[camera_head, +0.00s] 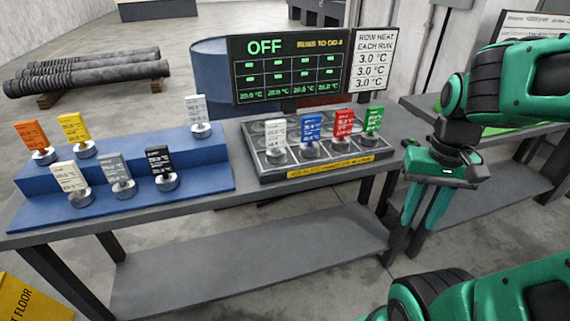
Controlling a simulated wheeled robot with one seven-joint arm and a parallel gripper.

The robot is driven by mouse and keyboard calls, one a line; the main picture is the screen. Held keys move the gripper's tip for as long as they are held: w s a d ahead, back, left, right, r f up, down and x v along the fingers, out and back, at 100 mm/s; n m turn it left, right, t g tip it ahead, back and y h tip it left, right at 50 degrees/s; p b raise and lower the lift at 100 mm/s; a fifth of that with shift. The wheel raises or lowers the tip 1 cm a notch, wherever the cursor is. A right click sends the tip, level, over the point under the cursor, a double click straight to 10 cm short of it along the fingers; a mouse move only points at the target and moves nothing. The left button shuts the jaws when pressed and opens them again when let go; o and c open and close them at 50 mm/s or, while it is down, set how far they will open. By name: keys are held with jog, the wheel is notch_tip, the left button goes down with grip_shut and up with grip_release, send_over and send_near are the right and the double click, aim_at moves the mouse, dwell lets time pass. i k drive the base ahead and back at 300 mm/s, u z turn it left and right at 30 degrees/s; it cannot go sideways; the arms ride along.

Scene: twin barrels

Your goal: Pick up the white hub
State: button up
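Several hubs show as metal discs with upright coloured tags. A white-tagged hub (199,112) stands at the right end of the upper step of a blue stepped stand (115,171). A pale cream-tagged hub (69,177) is on its lower step at left. Another pale, whitish-tagged hub (275,137) sits in the front left of a grey tray (330,164). I cannot tell from the tags alone which one is meant. My gripper (417,222) points down, open and empty, right of the table and well apart from all hubs.
Orange (34,138), yellow (76,132), grey (118,172) and black (161,165) hubs share the stand. Blue (311,131), red (342,128) and green (373,122) hubs fill the tray's front row. A display (290,67) reading OFF stands behind the tray.

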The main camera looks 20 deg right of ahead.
aim_at(276, 129)
jog(key=k, duration=0.55)
jog(key=z, duration=1.5)
jog(key=i, duration=0.75)
jog(key=u, duration=1.1)
jog(key=i, duration=0.5)
jog(key=z, duration=0.1)
